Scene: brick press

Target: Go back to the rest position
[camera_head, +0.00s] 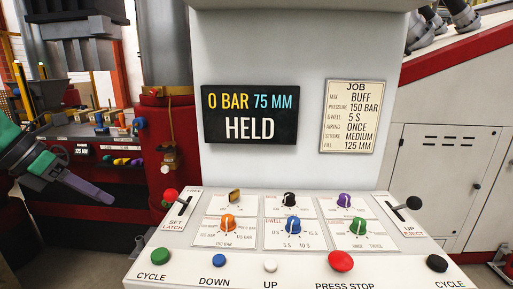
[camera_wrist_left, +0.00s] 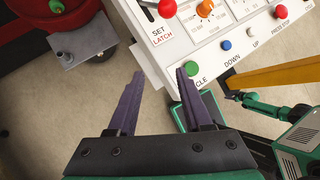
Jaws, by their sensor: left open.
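My left gripper (camera_head: 92,187) is at the left of the head view, in front of the red machine and left of the console. Its two purple fingers show apart and empty in the left wrist view (camera_wrist_left: 160,78). The control console (camera_head: 180,236) stands in the middle, with a set latch lever (camera_head: 178,207) with a red knob, an up eject lever (camera_head: 408,204) with a black knob, and several coloured dials and buttons. The left gripper appears apart from the console.
The screen (camera_head: 250,130) reads 0 BAR, 75 MM, HELD. A job card (camera_head: 352,117) hangs to its right. A red machine with a panel (camera_head: 90,165) stands at the left. In the left wrist view, bare floor (camera_wrist_left: 50,120) lies below and left of the fingers.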

